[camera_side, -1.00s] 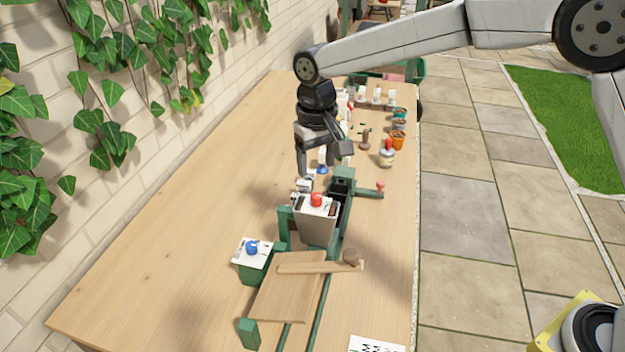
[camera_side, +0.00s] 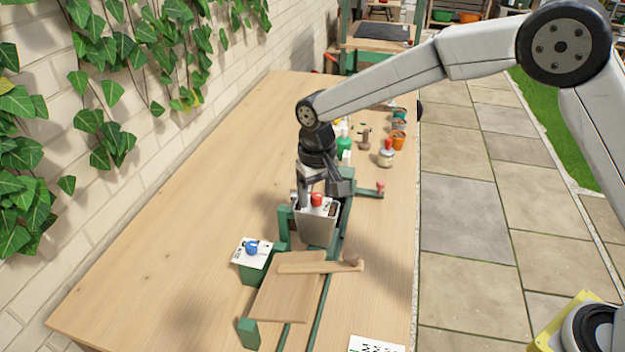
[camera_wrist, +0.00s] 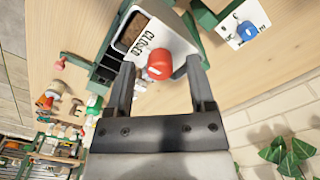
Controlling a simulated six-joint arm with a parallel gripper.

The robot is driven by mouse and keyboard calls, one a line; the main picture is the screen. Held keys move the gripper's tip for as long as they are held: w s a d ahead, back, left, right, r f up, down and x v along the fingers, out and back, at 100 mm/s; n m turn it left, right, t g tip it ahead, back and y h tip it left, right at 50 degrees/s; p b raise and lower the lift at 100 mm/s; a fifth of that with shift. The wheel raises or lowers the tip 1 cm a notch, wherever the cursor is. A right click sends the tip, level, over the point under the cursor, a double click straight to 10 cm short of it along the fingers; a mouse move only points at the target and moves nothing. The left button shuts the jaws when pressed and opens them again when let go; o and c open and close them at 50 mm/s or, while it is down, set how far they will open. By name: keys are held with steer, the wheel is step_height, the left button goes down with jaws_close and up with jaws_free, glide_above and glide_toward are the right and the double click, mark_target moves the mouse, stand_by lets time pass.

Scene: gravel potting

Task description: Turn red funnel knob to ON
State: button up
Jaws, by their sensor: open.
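The red funnel knob (camera_side: 317,199) sits on the white top plate of the grey funnel box (camera_side: 316,227). In the wrist view the red knob (camera_wrist: 159,64) lies between my finger tips, near the printed word CLOSED on the plate. My gripper (camera_wrist: 162,82) is open, with one finger on each side of the knob and visible space to both. In the side view my gripper (camera_side: 324,192) points down at the funnel top, just behind the knob. Whether the fingers are level with the knob or above it is hard to tell.
A blue knob (camera_side: 252,247) sits on a white-topped green box to the left. A wooden board (camera_side: 288,284) on the green frame lies in front. A white jar with a red top (camera_side: 386,153) and small pots (camera_side: 398,138) stand farther back. The left tabletop is clear.

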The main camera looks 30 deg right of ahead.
steer(key=shift+f, duration=0.1)
jaws_close()
steer(key=shift+n, duration=0.4)
steer(key=n, duration=0.8)
steer(key=shift+n, duration=0.3)
steer(key=n, duration=0.4)
steer(key=shift+n, duration=2.3)
